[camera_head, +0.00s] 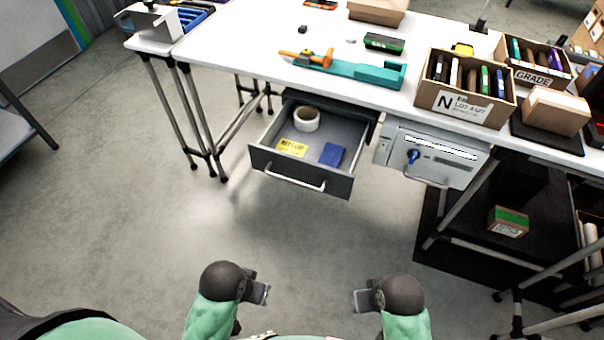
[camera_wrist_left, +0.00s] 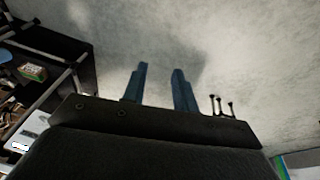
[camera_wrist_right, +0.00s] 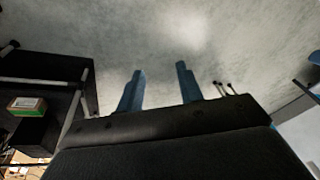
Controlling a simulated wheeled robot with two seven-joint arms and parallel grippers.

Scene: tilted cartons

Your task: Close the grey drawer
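The grey drawer (camera_head: 312,183) hangs under the white table and is pulled well out. Its front has a light metal bar handle (camera_head: 296,178). Inside lie a roll of tape (camera_head: 306,119), a yellow card (camera_head: 292,147) and a blue box (camera_head: 332,154). My left gripper (camera_head: 264,293) is low in front of the drawer, apart from it; its fingers stand apart and empty in the left wrist view (camera_wrist_left: 160,88). My right gripper (camera_head: 359,299) is low to the right, also apart from the drawer; its fingers stand apart and empty in the right wrist view (camera_wrist_right: 160,88).
A light grey unit (camera_head: 440,155) with a blue key and a handle hangs right of the drawer. The white table (camera_head: 235,45) carries a teal tool (camera_head: 345,72) and cartons (camera_head: 465,103). A dark shelf (camera_head: 505,190) stands right. The floor (camera_head: 310,235) before the drawer is clear.

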